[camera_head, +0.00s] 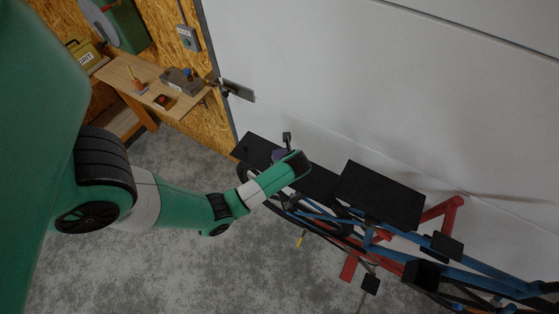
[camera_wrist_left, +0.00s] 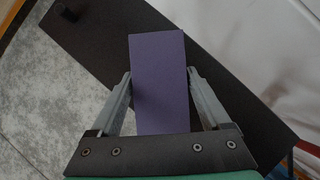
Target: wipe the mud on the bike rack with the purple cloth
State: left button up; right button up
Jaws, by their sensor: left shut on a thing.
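The purple cloth (camera_wrist_left: 159,85) is a flat block between the two fingers of my left gripper (camera_wrist_left: 159,76), which is shut on it. In the head view only a small bit of the cloth (camera_head: 279,156) shows beside my left gripper (camera_head: 287,158). A long flat black bike rack (camera_head: 253,148) lies under the gripper and runs diagonally in the left wrist view (camera_wrist_left: 225,105). I cannot tell whether the cloth touches it. I cannot make out any mud on the dark surface. My right gripper is not in view.
A second black panel (camera_head: 380,194) and a blue and red bike frame (camera_head: 440,262) stand to the right. A white wall (camera_head: 380,80) is close behind. A wooden bench (camera_head: 130,75) with tools is at the upper left. The grey floor (camera_head: 200,270) is open in front.

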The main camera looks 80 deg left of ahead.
pick_arm(q)
jog(key=shift+w+d+f, duration=0.15)
jog(key=shift+w+d, duration=1.05)
jog(key=shift+w, duration=0.3)
jog(key=shift+w+d+b, duration=0.45)
jog(key=shift+w+d, duration=0.6)
jog(key=shift+w, duration=0.15)
notch_tip(320, 180, up, 2)
jog(key=shift+r+p, duration=0.25)
jog(key=shift+p, duration=0.35)
jog(key=shift+r, duration=1.9)
jog(key=shift+r, duration=0.1)
notch_tip(320, 180, up, 3)
jog(key=shift+f, duration=0.1)
